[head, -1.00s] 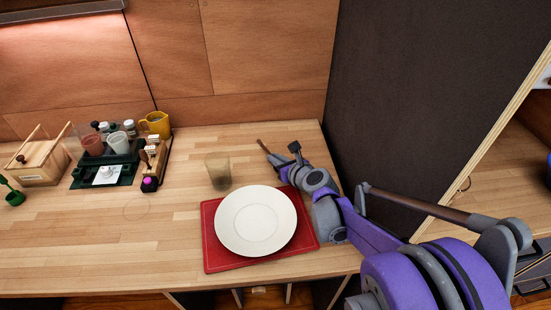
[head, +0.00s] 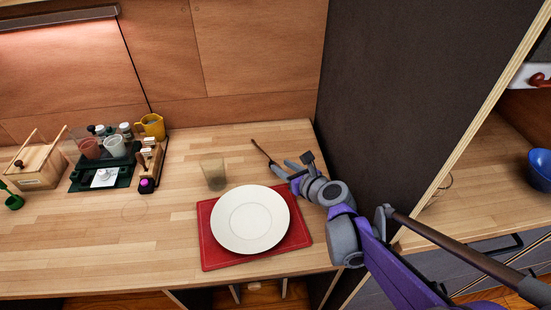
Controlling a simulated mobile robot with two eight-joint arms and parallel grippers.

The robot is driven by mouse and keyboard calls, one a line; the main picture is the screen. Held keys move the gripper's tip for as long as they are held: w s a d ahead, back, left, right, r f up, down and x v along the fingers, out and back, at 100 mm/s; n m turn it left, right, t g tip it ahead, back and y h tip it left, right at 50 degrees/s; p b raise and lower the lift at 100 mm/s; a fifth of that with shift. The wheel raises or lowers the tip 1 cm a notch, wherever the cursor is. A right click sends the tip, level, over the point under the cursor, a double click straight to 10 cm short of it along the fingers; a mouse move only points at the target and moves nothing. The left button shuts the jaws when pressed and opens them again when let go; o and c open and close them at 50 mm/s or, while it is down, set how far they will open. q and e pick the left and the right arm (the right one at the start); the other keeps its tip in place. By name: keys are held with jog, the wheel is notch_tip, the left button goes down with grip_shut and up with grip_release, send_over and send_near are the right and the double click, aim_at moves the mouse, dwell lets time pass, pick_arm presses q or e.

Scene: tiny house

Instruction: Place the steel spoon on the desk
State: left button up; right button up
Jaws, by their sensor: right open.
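A thin, dark brownish utensil that looks like the spoon (head: 261,151) lies at the back right of the wooden desk (head: 120,245), behind the plate and right of the cup. Its near end meets or passes behind a finger of my right gripper (head: 290,164); I cannot tell if they touch. My right gripper is open, low over the desk's right side, its two fingers spread apart with nothing seen between them. My left gripper is not in view.
A white plate (head: 249,219) sits on a red mat (head: 214,262), beside my right gripper. A translucent cup (head: 213,172) stands behind it. A dark panel (head: 365,110) rises close on the right. A green tray (head: 76,184), wooden box (head: 38,163) and yellow mug (head: 151,127) stand left. The left front desk is clear.

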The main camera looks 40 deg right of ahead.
jog(key=shift+v, duration=1.55)
